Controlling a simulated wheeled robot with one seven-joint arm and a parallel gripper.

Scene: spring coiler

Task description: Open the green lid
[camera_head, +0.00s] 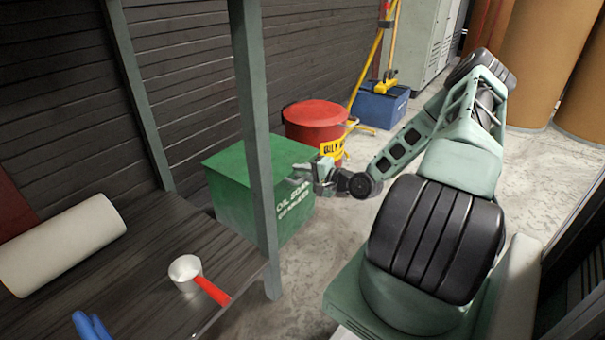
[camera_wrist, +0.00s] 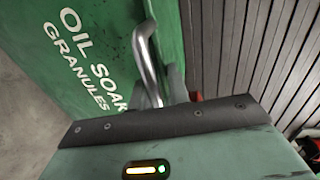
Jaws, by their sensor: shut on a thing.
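The green box (camera_head: 234,199) marked "OIL SOAK GRANULES" stands on the floor behind a grey-green post. Its green lid (camera_head: 250,156) looks flat and closed in the head view. My gripper (camera_head: 301,183) reaches the box's right side at the upper edge. In the wrist view, a bent metal handle (camera_wrist: 147,55) runs down in front of the green surface (camera_wrist: 100,40) to my gripper (camera_wrist: 170,88). My gripper is shut on the handle. The fingertips are partly hidden by the handle and my gripper's body.
A red drum (camera_head: 315,115) and a blue bucket (camera_head: 381,106) stand behind the box. A dark bench (camera_head: 130,285) at the lower left holds a white roll (camera_head: 60,245) and a red-handled scoop (camera_head: 212,290). The post (camera_head: 256,130) rises between camera and box. Floor to the right is partly clear.

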